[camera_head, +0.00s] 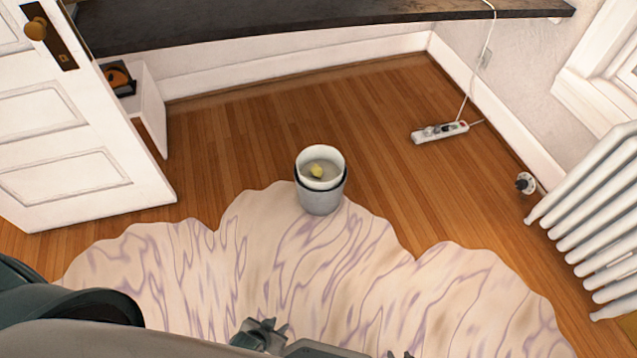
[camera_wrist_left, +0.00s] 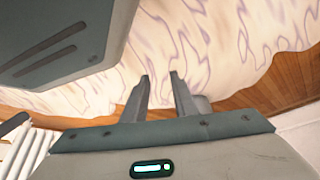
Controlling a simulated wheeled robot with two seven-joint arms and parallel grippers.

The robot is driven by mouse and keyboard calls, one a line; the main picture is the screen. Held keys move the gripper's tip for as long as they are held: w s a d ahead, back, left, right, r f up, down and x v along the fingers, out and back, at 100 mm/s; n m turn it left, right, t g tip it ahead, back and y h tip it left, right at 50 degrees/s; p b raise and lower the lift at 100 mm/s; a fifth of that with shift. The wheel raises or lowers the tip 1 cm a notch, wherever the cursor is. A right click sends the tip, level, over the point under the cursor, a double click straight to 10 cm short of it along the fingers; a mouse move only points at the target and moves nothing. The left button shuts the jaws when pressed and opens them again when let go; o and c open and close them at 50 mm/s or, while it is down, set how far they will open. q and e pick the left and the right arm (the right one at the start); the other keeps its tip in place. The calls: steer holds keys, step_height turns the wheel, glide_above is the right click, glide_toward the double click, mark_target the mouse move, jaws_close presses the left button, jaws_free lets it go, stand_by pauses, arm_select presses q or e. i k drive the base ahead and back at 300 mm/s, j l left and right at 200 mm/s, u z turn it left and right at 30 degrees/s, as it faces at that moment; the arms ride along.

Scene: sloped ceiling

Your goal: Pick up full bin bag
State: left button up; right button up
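A small pale grey bin (camera_head: 320,197) stands upright at the far edge of the rug in the head view. A dark band runs around it below its white rim. A yellow item (camera_head: 317,171) shows inside; I cannot clearly tell a bag from the bin's lining. My left gripper (camera_head: 262,335) is at the bottom of the head view, well short of the bin. In the left wrist view its two fingers (camera_wrist_left: 159,75) are apart with nothing between them. Only dark tips of my right gripper (camera_head: 400,355) show at the bottom edge, so its state is hidden.
A cream, purple-veined wavy rug (camera_head: 200,265) covers the near wooden floor. A white door (camera_head: 75,130) stands open at left, a dark shelf (camera_head: 300,18) spans the back. A power strip (camera_head: 440,132) and white radiator (camera_head: 595,215) are at right. Floor around the bin is clear.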

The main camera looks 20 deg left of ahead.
mark_target(332, 162)
steer(key=i+l+u, duration=0.5)
steer(key=i+l, duration=0.2)
steer(key=i, duration=0.15)
steer(key=i+l+u, duration=0.5)
steer(key=i+l, duration=0.2)
steer(key=l, duration=0.3)
